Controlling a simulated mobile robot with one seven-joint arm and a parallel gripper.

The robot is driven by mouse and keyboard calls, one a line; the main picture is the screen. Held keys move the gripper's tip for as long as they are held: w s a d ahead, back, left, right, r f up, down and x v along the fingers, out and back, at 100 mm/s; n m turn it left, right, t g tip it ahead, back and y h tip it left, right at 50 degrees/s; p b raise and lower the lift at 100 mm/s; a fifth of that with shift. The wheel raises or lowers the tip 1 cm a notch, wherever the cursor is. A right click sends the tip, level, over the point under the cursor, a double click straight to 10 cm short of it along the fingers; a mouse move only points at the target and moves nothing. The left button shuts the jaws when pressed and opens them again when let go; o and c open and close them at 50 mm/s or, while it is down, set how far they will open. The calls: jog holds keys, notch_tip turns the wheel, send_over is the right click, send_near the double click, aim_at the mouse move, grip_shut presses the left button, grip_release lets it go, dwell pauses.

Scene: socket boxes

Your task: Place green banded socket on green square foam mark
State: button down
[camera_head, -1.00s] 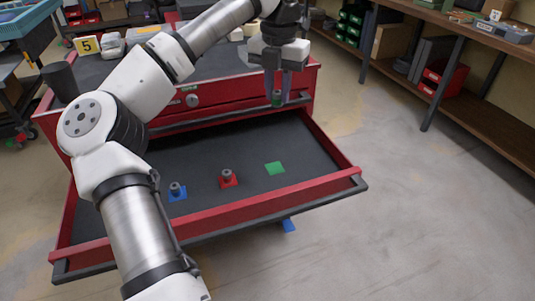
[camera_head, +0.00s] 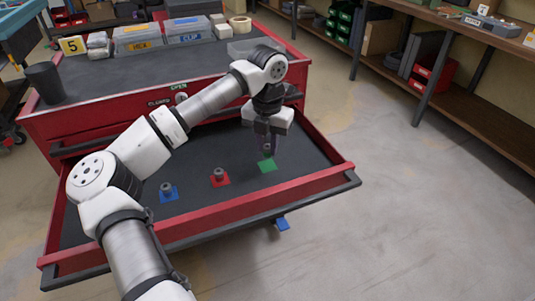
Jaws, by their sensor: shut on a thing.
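The green square foam mark (camera_head: 267,166) lies on the dark floor of the open drawer, toward its right side. My gripper (camera_head: 266,147) points down just above and behind this mark. It is shut on the socket (camera_head: 267,149), a small grey piece at the fingertips. Its green band is hard to make out now. The socket is at or just above the mark's back edge; I cannot tell whether it touches. The fingers hide part of the socket.
A socket stands on the red mark (camera_head: 220,179) and another on the blue mark (camera_head: 168,194), both to the left. The red drawer front (camera_head: 200,222) borders the space. Boxes, tape and a black cup (camera_head: 44,82) sit on the cabinet top.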

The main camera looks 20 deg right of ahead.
aim_at(267, 146)
jog(key=shift+f, duration=1.75)
jog(key=shift+f, duration=0.2)
jog(key=c, duration=1.3)
grip_release()
jog(key=shift+o, duration=0.2)
jog(key=shift+r, duration=0.1)
notch_tip(267, 146, up, 12)
jog(key=shift+r, duration=0.1)
